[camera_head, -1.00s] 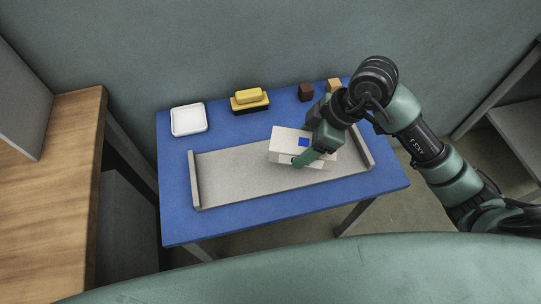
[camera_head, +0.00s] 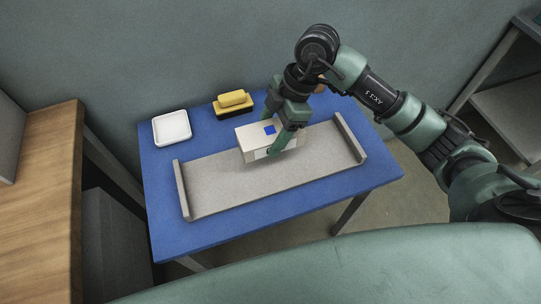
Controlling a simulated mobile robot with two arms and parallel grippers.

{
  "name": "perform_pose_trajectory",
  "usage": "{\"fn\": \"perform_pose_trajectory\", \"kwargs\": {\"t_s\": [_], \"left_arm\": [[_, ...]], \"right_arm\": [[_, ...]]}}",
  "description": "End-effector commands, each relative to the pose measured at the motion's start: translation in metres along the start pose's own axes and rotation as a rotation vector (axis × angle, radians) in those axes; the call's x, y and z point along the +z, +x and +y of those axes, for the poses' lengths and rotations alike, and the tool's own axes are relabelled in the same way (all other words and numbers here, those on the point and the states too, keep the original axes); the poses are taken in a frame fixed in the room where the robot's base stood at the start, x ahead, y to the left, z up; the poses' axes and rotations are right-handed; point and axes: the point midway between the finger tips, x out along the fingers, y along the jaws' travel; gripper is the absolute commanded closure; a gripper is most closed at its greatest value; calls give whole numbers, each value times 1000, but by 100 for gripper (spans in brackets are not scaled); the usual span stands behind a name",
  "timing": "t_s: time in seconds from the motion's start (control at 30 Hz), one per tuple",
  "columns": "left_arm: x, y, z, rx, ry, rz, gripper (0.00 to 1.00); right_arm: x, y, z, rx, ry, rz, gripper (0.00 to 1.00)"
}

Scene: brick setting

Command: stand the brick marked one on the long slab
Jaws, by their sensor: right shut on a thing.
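The slab lies on the blue table and has a raised lip at each end. My right gripper (camera_head: 280,132) is shut on the brick, with one finger down its near side. Whether the brick touches the slab or hangs just above it, I cannot tell. No number mark is readable on the brick. My left gripper is not in view.
A white square dish (camera_head: 171,128) stands at the back left of the blue table (camera_head: 165,220). A yellow-and-black block (camera_head: 233,102) stands at the back middle. An orange block (camera_head: 320,88) is partly hidden behind my right arm. A wooden counter (camera_head: 40,190) is on the left.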

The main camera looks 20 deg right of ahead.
Motion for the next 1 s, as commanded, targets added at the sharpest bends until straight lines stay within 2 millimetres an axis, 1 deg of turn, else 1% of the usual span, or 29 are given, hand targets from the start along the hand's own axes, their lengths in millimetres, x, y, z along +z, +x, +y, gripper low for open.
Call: {"fn": "perform_pose_trajectory", "kwargs": {"t_s": [0.03,0.1,0.2,0.47,0.7,0.77,1.0], "left_arm": [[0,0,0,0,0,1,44],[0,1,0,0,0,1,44],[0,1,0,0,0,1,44],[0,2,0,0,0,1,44],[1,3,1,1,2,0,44],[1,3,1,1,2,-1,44],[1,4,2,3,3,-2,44]], "right_arm": [[5,13,-1,-4,4,2,98],[11,28,0,-2,3,3,98],[17,43,0,0,2,2,98],[24,60,0,1,1,2,98],[37,91,0,0,1,3,98],[38,94,0,2,0,2,98],[38,94,1,3,0,2,98]]}}
